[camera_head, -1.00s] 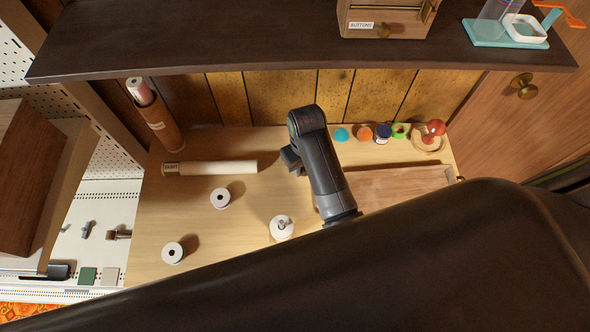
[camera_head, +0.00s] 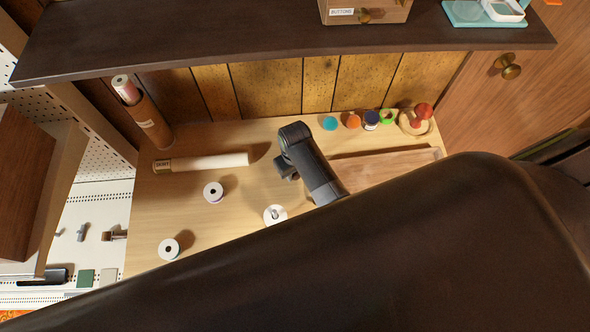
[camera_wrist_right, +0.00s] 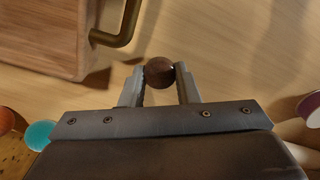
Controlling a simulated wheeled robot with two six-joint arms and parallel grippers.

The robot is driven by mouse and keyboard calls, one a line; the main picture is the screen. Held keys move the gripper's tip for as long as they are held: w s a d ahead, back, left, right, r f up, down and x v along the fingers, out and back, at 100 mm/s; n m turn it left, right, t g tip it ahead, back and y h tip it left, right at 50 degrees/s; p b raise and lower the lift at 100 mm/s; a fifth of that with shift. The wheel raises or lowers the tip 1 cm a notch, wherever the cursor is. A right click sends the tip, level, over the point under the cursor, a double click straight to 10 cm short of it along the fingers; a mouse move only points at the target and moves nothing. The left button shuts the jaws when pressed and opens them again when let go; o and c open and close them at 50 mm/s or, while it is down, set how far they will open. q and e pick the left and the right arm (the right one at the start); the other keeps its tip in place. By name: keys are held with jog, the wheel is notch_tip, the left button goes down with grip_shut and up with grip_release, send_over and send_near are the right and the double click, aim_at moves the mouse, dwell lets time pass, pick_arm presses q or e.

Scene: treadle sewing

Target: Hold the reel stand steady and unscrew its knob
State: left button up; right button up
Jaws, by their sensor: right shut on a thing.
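My right gripper (camera_wrist_right: 160,72) is shut on a dark brown round knob (camera_wrist_right: 159,73), held between its fingertips in the right wrist view. In the head view my right gripper (camera_head: 286,167) is over the wooden table, and the knob is hidden there. A white reel (camera_head: 268,216) with a grey metal post (camera_head: 275,213) up its middle stands just below the gripper in the picture; this looks like the reel stand, apart from the gripper. No knob shows on the post. My left gripper is out of view.
Two white reels (camera_head: 213,192) (camera_head: 169,249) and a paper roll (camera_head: 207,162) are on the table's left. A shelf (camera_head: 270,38) overhangs the back. The lower right of the head view is blocked.

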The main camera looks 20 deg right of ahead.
jog(key=shift+f, duration=0.1)
jog(key=o, duration=1.1)
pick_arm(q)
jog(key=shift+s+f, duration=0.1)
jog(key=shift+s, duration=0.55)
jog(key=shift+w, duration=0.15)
pick_arm(e)
notch_tip(320, 180, up, 12)
jog(key=shift+r, duration=0.15)
